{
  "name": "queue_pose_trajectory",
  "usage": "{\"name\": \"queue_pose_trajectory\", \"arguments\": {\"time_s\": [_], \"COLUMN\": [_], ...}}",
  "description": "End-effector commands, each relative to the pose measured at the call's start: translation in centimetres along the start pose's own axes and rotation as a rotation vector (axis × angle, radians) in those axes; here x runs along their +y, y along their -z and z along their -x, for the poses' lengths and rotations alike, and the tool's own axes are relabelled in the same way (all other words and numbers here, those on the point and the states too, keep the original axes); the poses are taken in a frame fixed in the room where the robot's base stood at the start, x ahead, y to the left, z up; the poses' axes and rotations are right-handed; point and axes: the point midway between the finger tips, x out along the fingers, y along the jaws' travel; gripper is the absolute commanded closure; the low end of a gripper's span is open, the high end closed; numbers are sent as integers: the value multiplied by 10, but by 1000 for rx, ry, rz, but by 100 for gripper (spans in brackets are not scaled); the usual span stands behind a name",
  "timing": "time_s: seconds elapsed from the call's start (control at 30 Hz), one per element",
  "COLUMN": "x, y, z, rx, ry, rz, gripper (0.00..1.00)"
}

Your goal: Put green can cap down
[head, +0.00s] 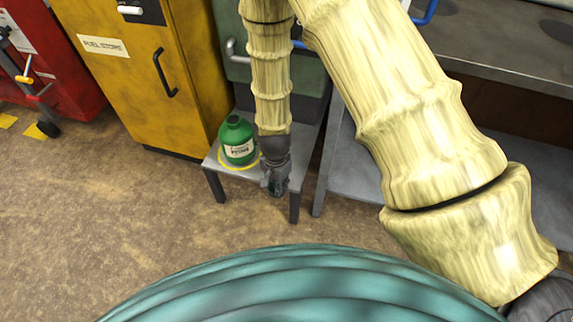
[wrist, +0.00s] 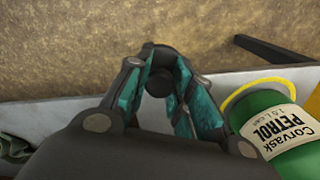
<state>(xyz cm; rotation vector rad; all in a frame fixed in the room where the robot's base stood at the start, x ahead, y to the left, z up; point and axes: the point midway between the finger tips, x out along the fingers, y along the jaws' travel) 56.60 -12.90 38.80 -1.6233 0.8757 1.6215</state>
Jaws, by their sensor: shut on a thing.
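My gripper (head: 274,187) points down at the front edge of a low grey stand (head: 214,163), just right of the green can. In the wrist view my gripper (wrist: 160,75) is shut on a small dark round cap (wrist: 160,83), held between its teal-padded fingers. The green can (head: 238,145), labelled PETROL, stands upright on the stand. It also shows at the right of the wrist view (wrist: 262,110), apart from the fingers. The cap cannot be made out clearly in the head view. I cannot tell whether it touches the stand.
A yellow ring (head: 226,164) marks the stand around the can's base. A yellow fuel store cabinet (head: 150,75) stands behind to the left, with a red cabinet (head: 55,55) beyond. A grey workbench (head: 500,45) is at the right. Brown floor (head: 110,210) is clear at front left.

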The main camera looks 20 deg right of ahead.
Motion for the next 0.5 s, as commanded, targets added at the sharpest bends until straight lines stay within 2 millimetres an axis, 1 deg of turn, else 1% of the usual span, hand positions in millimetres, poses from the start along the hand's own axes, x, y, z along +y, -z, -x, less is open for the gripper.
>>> {"name": "queue_pose_trajectory", "arguments": {"time_s": [0.03,0.1,0.4,0.5], "x": [-5,-11,-36,-44], "y": [10,23,78,93], "z": [-4,-5,-11,-12], "rx": [0,1,0,0], "ry": [2,1,1,1], "rz": [0,0,1,3], "gripper": [93,93,93,93]}}
